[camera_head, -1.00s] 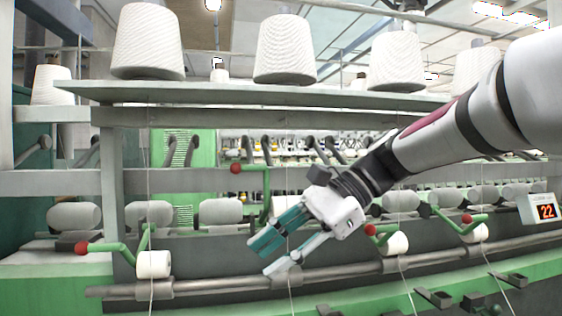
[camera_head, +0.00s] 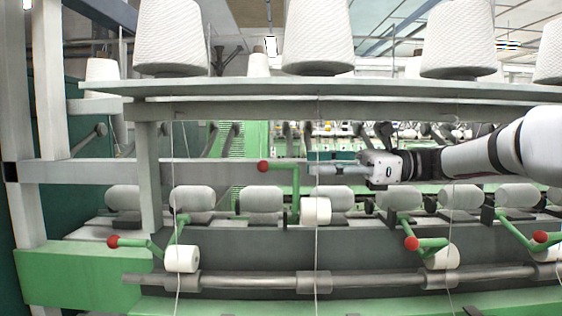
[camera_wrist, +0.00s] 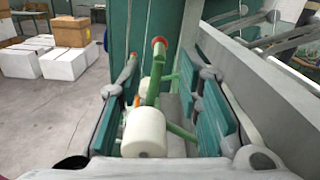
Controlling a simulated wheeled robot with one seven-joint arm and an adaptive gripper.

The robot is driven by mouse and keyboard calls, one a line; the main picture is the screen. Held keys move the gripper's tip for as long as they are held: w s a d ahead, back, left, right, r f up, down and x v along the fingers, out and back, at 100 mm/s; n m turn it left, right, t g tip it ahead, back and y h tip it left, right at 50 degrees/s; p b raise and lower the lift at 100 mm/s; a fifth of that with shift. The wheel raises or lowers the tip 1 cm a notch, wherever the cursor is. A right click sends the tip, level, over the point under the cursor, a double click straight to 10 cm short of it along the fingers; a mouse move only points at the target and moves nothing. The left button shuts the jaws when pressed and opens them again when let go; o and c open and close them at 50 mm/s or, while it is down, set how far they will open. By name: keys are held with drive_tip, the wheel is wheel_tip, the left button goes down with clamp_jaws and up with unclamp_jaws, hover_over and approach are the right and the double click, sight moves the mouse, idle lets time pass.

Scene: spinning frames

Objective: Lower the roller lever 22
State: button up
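A roller lever with a red knob (camera_head: 263,167) and a green arm (camera_head: 297,182) stands raised above its neighbours, with a white roller (camera_head: 315,211) at its lower end. No number is visible on it. My gripper (camera_head: 312,169) is level with the knob, just right of the green arm, pointing left. In the wrist view my gripper (camera_wrist: 165,88) has its teal fingers spread apart. A red knob (camera_wrist: 159,44), green arm and white roller (camera_wrist: 144,132) show between the fingers. Nothing appears gripped; whether a finger touches the arm cannot be told.
Other levers sit low, with red knobs at left (camera_head: 113,241) and right (camera_head: 411,243). A shelf (camera_head: 370,88) of large yarn cones is above. A grey rail (camera_head: 250,281) runs below. Thin yarn strands hang in front. White boxes (camera_wrist: 60,62) stand on the floor.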

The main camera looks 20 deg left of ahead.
sight(293, 166)
drive_tip(key=p+x, duration=0.1)
drive_tip(key=x, duration=0.7)
drive_tip(key=shift+p, duration=0.3)
clamp_jaws()
